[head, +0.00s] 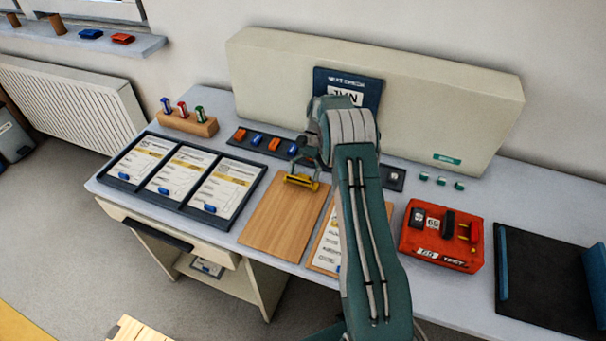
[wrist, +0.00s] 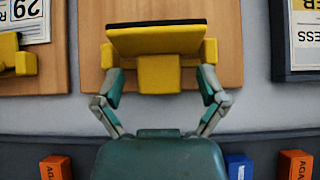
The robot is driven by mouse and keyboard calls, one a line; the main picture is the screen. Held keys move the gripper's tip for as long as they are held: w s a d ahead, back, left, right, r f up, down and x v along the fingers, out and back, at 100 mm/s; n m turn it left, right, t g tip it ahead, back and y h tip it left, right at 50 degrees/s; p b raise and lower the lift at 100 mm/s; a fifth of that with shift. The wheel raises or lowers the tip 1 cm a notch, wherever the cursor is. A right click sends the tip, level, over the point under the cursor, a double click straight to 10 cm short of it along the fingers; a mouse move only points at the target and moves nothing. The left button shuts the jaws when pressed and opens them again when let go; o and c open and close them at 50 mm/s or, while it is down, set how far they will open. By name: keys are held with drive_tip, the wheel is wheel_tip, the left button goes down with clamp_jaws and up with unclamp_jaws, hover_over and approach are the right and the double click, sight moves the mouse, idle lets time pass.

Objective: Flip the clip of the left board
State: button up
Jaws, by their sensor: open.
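The left board (head: 278,218) is a bare wooden board on the desk, with a yellow clip (head: 301,183) at its far end. In the wrist view the clip (wrist: 158,40) has a dark-edged plate and a yellow block facing me. My gripper (wrist: 160,82) is open, with one finger on each side of this block. I cannot tell whether the fingers touch it. In the head view my gripper (head: 305,167) is just behind the clip. The right board (head: 318,262) holds a paper sheet and is partly hidden by my arm; its yellow clip (wrist: 18,58) shows in the wrist view.
A dark tray (head: 140,183) with several documents lies left of the boards. Behind them is a dark strip (head: 232,140) with orange and blue blocks. A red box (head: 440,262) stands to the right, beside a black mat (head: 545,280). A cream panel (head: 420,95) bounds the back.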

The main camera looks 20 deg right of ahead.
wheel_tip(320, 180, up, 10)
idle(0.5)
idle(0.3)
wheel_tip(320, 180, up, 9)
drive_tip(key=n+t+h, duration=0.2)
hover_over(303, 176)
drive_tip(key=s+a, duration=0.3)
drive_tip(key=a, duration=0.1)
drive_tip(key=s+a+r+n+t+h, duration=0.2)
drive_tip(key=s+a+r+t, duration=0.15)
drive_tip(key=s+r, duration=0.45)
drive_tip(key=s+a+n+t+h, duration=0.1)
drive_tip(key=s+a+n+t, duration=0.1)
drive_tip(key=s, duration=0.7)
drive_tip(key=s+a+n+t+h, duration=0.1)
drive_tip(key=s+a+n+t, duration=0.1)
drive_tip(key=s, duration=0.8)
drive_tip(key=shift+a+r+n+t, duration=0.25)
drive_tip(key=shift+n+t, duration=0.25)
drive_tip(key=shift+t, duration=0.75)
